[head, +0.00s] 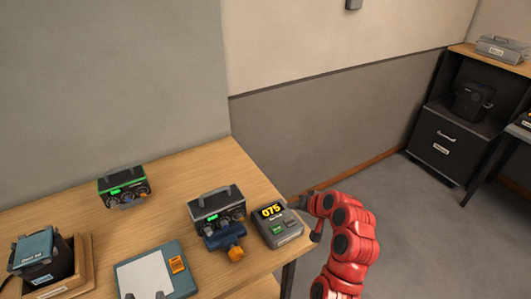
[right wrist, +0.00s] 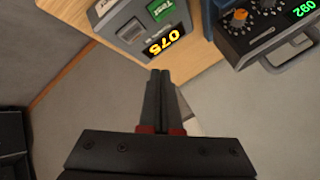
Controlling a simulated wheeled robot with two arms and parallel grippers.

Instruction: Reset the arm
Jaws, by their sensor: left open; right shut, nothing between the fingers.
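My right arm (head: 345,245) is red and reaches up beside the right edge of the table. Its gripper (right wrist: 160,74) is shut and empty in the right wrist view, with the fingertips near the grey box with the yellow 075 display (head: 282,227). That box also shows in the right wrist view (right wrist: 145,28). A gap between fingertips and box cannot be judged. Only two dark tips of my left gripper (head: 145,296) show at the bottom edge of the head view, apart, in front of the clipboard-like panel (head: 155,272).
Open floor (head: 420,230) lies right.

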